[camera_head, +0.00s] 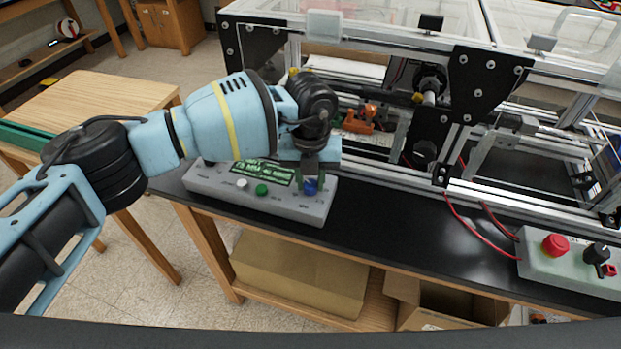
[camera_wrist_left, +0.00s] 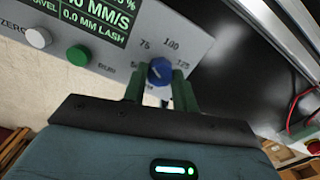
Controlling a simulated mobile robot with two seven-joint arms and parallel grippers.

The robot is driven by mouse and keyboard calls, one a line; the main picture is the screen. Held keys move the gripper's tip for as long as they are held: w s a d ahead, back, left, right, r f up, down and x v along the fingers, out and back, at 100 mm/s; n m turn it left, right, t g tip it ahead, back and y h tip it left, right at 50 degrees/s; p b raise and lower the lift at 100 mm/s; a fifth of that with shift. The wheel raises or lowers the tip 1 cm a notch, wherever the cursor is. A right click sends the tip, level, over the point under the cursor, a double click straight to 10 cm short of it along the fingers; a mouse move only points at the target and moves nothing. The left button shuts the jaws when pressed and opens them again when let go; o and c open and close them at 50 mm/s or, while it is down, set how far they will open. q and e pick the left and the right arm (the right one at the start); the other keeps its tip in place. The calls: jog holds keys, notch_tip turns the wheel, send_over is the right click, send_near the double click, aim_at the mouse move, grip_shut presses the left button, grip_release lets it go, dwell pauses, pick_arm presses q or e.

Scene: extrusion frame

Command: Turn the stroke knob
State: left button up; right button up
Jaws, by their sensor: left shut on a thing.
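The stroke knob is a blue knob (camera_head: 310,187) at the right end of a grey control box (camera_head: 300,208) in the head view. In the left wrist view the blue knob (camera_wrist_left: 159,71) sits among the printed marks 75, 100 and 125. My left gripper (camera_head: 309,180) points down over it. In the left wrist view the green fingers of my left gripper (camera_wrist_left: 159,88) stand on either side of the knob, shut on it. The knob's lower part is partly hidden by the fingers. My right gripper is not in view.
A white button (camera_head: 242,184) and a green button (camera_head: 262,189) sit left of the knob, below a green display (camera_head: 268,173). The extrusion frame (camera_head: 380,172) stands close behind. A second box with a red button (camera_head: 555,245) is at the right. The black tabletop between is clear.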

aim_at(311, 184)
pick_arm(q)
jog(key=o, duration=1)
jog(key=shift+r, duration=0.1)
notch_tip(311, 184, up, 8)
jog(key=shift+f, duration=0.2)
